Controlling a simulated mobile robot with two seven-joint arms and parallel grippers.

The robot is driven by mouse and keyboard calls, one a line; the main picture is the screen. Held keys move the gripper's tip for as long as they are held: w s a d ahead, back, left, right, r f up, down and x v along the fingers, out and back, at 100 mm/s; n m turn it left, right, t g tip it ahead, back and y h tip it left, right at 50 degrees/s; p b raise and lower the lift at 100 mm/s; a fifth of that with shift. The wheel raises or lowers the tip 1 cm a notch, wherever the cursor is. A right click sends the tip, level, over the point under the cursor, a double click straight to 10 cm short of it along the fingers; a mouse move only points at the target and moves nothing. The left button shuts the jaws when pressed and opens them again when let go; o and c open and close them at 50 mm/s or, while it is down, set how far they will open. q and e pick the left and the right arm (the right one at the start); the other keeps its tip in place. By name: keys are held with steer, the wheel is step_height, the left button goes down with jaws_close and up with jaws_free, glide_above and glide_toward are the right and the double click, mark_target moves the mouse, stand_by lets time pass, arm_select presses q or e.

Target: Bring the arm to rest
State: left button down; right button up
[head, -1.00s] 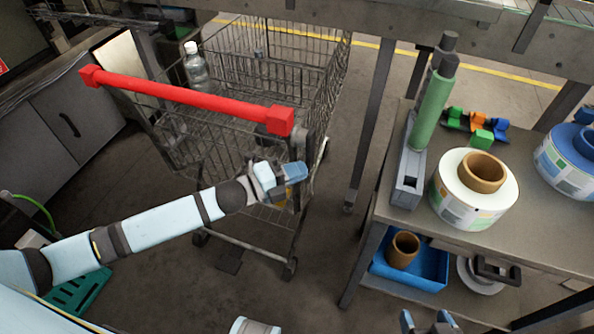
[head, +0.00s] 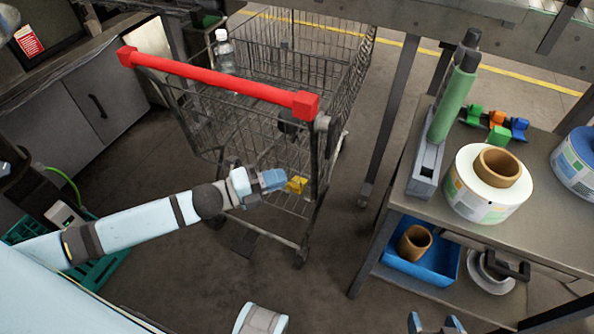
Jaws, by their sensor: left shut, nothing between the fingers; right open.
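My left arm comes in from the left. Its gripper (head: 274,180), with light blue fingers, is in front of the wire shopping cart, below the right end of its red handle (head: 220,82). It is shut and empty. A small yellow item (head: 297,184) shows just right of the fingertips, apart from them; I cannot tell what it is. My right gripper (head: 435,325) shows only its two fingertips at the bottom edge. They are spread apart with nothing seen between them; the rest is cut off.
The cart (head: 335,130) holds a clear bottle (head: 224,52). At right, a workbench (head: 545,215) bears a green cylinder (head: 453,103), a white label reel (head: 487,190) and coloured clips. A blue bin (head: 440,265) sits on its lower shelf. Floor between cart and bench is clear.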

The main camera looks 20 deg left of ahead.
arm_select(q)
steer(key=shift+v, duration=0.8)
arm_select(e)
steer(key=shift+s, duration=0.15)
steer(key=shift+f, duration=0.1)
arm_select(q)
steer(key=s+d+f+n+g+y, duration=0.1)
steer(key=s+d+f+n+y, duration=0.15)
steer(key=s+f+n, duration=0.4)
steer(key=s+d+f+n+y, duration=0.1)
steer(key=s+n+y, duration=0.25)
steer(key=n, duration=0.65)
steer(key=s+d+f+n+g+y, duration=0.1)
steer(key=s+d+f+n+y, duration=0.2)
steer(key=n, duration=0.6)
step_height(320, 180, up, 16)
steer(key=s+a+y+p, duration=0.1)
steer(key=a+p, duration=0.1)
steer(key=p, duration=2)
steer(key=shift+s+a+p, duration=0.15)
steer(key=shift+s+p, duration=0.15)
arm_select(e)
step_height(320, 180, up, 17)
steer(key=s+d, duration=0.1)
steer(key=shift+d+f, duration=0.2)
steer(key=shift+d, duration=0.15)
arm_select(q)
steer(key=shift+r+m, duration=0.1)
steer(key=shift+m, duration=0.15)
